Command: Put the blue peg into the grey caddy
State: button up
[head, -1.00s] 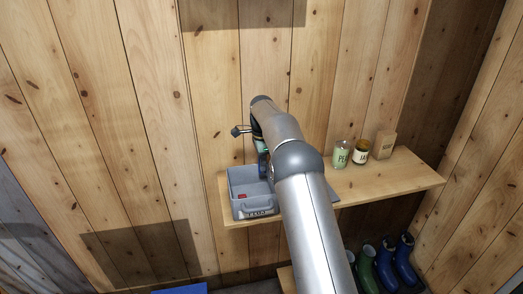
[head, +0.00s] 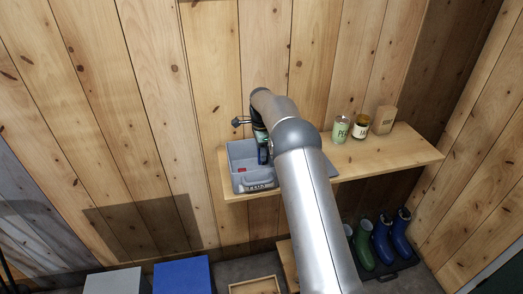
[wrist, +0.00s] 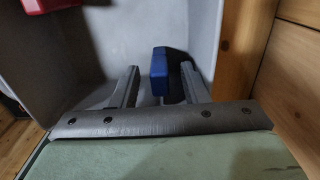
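The grey caddy (head: 237,157) stands at the left end of the wall shelf, and its inside walls fill much of the wrist view (wrist: 185,20). My gripper (head: 263,158) reaches down into the caddy. In the wrist view, its two fingers (wrist: 160,85) stand apart. The blue peg (wrist: 159,70) is between them, inside the caddy, close to the right finger with a gap on the left. I cannot tell whether the peg rests on the caddy floor. In the head view, my wrist and the caddy wall largely hide the peg.
A red object (wrist: 48,5) lies in the caddy. Boots (head: 382,240) stand below. The shelf's right end is clear.

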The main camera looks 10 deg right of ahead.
jog(key=shift+r, duration=0.1)
notch_tip(320, 180, up, 17)
jog(key=shift+r, duration=0.15)
dwell(0.4)
jog(key=s+r+n+b, duration=0.3)
jog(key=s+n, duration=0.6)
jog(key=s, duration=1.2)
jog(key=s+f+n, duration=0.4)
jog(key=s+f, duration=0.2)
jog(key=s, duration=0.7)
jog(key=s+f+n+t+b, duration=0.1)
jog(key=s+f+n, duration=0.3)
jog(key=s, duration=0.9)
notch_tip(320, 180, down, 3)
